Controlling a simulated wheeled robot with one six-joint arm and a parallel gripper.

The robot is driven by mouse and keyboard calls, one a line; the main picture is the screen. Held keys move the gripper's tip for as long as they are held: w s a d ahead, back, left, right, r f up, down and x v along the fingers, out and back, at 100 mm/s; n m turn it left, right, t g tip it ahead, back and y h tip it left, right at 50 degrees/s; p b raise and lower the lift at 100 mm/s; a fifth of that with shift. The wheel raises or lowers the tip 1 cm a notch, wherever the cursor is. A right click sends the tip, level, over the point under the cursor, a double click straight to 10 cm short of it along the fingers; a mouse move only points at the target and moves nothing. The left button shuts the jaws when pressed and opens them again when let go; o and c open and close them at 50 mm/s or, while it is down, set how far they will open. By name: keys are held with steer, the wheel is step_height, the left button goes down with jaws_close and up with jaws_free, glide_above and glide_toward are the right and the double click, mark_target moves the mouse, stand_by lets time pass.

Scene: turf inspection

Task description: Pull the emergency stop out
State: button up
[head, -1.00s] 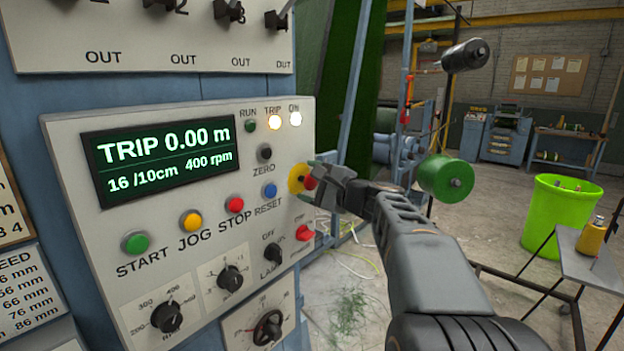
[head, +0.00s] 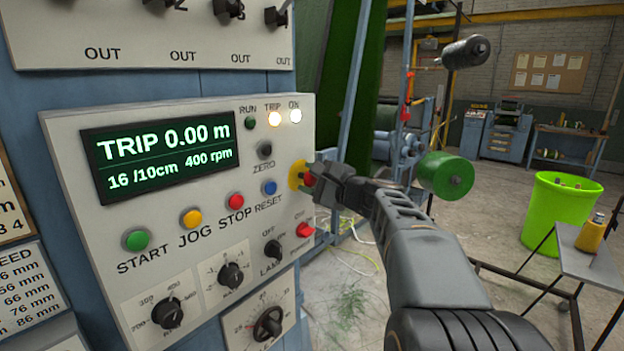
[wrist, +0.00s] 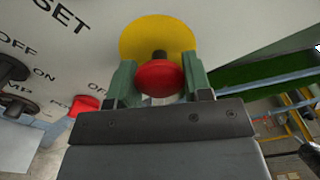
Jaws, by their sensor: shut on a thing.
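The emergency stop is a red mushroom button (wrist: 160,77) on a dark stem in front of a round yellow plate (wrist: 150,38), at the right edge of the control panel. In the head view the yellow plate (head: 295,175) shows beside my gripper, with only a bit of the red button in sight. My gripper (wrist: 160,82) is shut on the red button, with one green-grey finger on each side of it. A short length of dark stem shows between the button and the plate. The panel display (head: 156,158) reads TRIP 0.00 m, and the TRIP lamp (head: 274,119) is lit.
A red switch (head: 305,230) sits just below the emergency stop; it also shows left of my gripper in the wrist view (wrist: 84,105). The blue RESET button (head: 269,188) is close to the left. A green roller (head: 445,176) stands behind my arm.

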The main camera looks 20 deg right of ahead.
steer(key=shift+s+d+f+b, duration=0.2)
steer(key=shift+s+b, duration=0.2)
steer(key=shift+b, duration=0.3)
steer(key=shift+c, duration=0.4)
steer(key=shift+s+d+b, duration=0.2)
steer(key=shift+s+b, duration=0.1)
steer(key=shift+s, duration=0.1)
steer(key=shift+r, duration=0.2)
steer(key=o, duration=1.3)
steer(key=b+v, duration=0.3)
steer(key=v, duration=1.1)
